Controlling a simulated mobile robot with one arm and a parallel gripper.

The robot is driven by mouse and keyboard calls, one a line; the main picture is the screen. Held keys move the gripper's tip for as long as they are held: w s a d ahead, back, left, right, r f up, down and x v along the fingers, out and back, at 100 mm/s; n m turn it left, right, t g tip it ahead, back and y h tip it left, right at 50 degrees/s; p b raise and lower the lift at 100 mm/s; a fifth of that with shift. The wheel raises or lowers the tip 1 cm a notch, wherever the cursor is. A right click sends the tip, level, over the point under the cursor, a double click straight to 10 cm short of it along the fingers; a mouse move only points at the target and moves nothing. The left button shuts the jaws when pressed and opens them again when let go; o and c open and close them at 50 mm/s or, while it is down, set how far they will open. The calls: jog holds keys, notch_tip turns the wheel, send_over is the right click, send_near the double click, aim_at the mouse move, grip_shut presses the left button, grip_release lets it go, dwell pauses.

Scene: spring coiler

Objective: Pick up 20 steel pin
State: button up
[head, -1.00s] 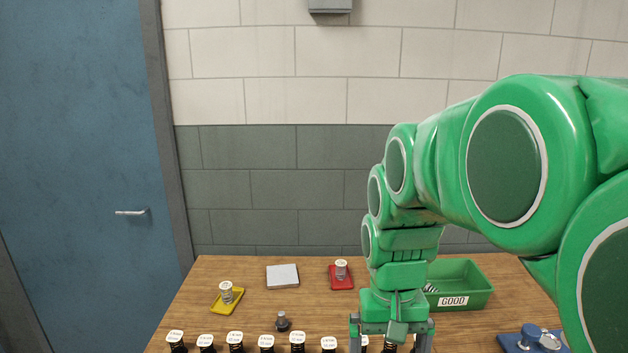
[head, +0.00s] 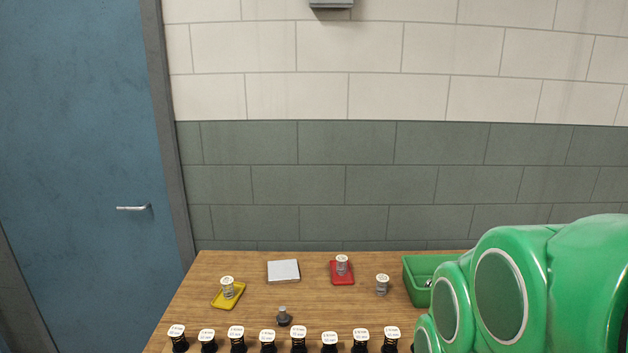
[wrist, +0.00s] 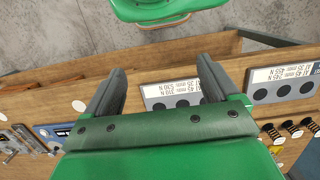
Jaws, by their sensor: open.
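I cannot pick out for certain which thing is the 20 steel pin. A short grey metal peg on a dark round base (head: 284,318) stands on the table in the head view. Several black pieces with white printed caps (head: 298,340) stand in a row along the front; their print is too small to read. My gripper (wrist: 160,66) is open and empty in the wrist view, with its two fingers wide apart. Beyond and between the fingers is a white label plate with dark holes (wrist: 178,95). My gripper is outside the head view.
The wooden table (head: 250,300) holds a yellow tray (head: 220,300) and a red tray (head: 336,277), each with a capped coil, a white pad (head: 284,271), a loose capped coil (head: 382,286) and a green bin (head: 420,261). My arm hides the table's right side. Coils (wrist: 275,133) stand at right.

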jog(key=c, duration=0.3)
jog(key=n+t+y, duration=0.1)
jog(key=n+t, duration=0.2)
jog(key=n, duration=0.5)
send_over(283, 308)
jog(key=s, duration=0.1)
jog(key=f, duration=0.8)
jog(key=d+f, duration=0.1)
jog(key=f, duration=0.3)
jog(key=shift+w+a+f, duration=0.2)
jog(key=shift+a+f, duration=0.05)
jog(key=shift+f, duration=0.1)
jog(key=shift+w+a+f, duration=0.1)
jog(key=shift+a+f, duration=0.05)
jog(key=shift+f, duration=1.1)
jog(key=shift+w+a+f, duration=0.1)
jog(key=shift+w+f, duration=0.05)
jog(key=shift+f, duration=1.05)
jog(key=shift+w+a+f, duration=0.1)
jog(key=shift+a+f, duration=0.05)
jog(key=shift+f, duration=1.1)
